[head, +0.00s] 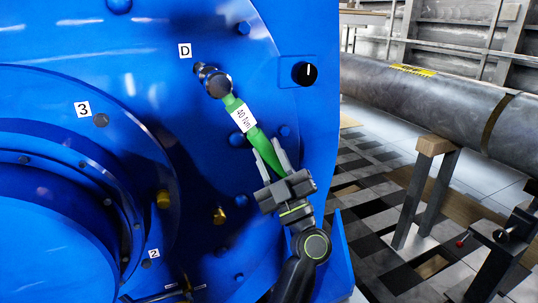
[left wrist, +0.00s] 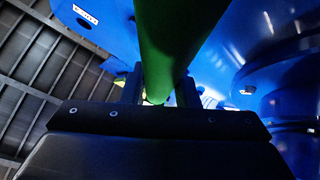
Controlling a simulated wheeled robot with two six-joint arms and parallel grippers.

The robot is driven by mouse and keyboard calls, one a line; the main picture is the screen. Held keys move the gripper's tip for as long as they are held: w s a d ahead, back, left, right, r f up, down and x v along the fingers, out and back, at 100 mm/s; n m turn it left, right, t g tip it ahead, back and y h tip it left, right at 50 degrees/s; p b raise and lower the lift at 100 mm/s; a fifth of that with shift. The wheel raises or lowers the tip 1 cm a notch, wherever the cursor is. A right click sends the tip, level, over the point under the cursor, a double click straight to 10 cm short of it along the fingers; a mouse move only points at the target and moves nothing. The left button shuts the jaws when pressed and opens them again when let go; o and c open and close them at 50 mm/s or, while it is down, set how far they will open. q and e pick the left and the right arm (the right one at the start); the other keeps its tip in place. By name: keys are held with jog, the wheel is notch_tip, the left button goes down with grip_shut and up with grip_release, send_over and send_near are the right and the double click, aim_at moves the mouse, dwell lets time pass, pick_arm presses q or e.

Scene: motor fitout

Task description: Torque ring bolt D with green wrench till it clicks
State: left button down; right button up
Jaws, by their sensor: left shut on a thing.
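The green wrench (head: 262,140) has a label reading 40 Nm on its handle and slants from upper left to lower right in the head view. Its dark round head (head: 217,84) is at ring bolt D (head: 199,67), beside the D label (head: 185,50); the head hides how fully it is seated on the bolt. My left gripper (head: 270,163) is shut on the lower handle. In the left wrist view the green handle (left wrist: 172,45) runs between the fingers. My right gripper is not in view.
The blue motor housing (head: 240,75) fills the left, with labels 3 (head: 82,109) and 2 (head: 153,253). A black knob (head: 304,73) sits right of D. Brass fittings (head: 219,215) stick out below. A large grey pipe (head: 440,95) on stands (head: 425,190) lies at right.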

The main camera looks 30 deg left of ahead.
pick_arm(q)
jog(key=shift+d, duration=0.1)
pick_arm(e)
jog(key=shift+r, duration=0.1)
pick_arm(q)
jog(key=shift+d+f, duration=0.1)
jog(key=shift+w+a+r+p, duration=0.2)
jog(key=shift+w+a+p, duration=0.3)
jog(key=shift+p, duration=0.25)
jog(key=w+a+p, duration=0.2)
jog(key=w+a, duration=0.2)
jog(key=a, duration=0.1)
jog(key=shift+f, duration=0.2)
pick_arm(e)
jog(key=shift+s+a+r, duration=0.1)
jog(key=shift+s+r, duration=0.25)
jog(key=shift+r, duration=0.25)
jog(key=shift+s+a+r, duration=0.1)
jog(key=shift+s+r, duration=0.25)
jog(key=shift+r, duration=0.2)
pick_arm(q)
jog(key=shift+s+r+p, duration=0.1)
jog(key=shift+p, duration=0.6)
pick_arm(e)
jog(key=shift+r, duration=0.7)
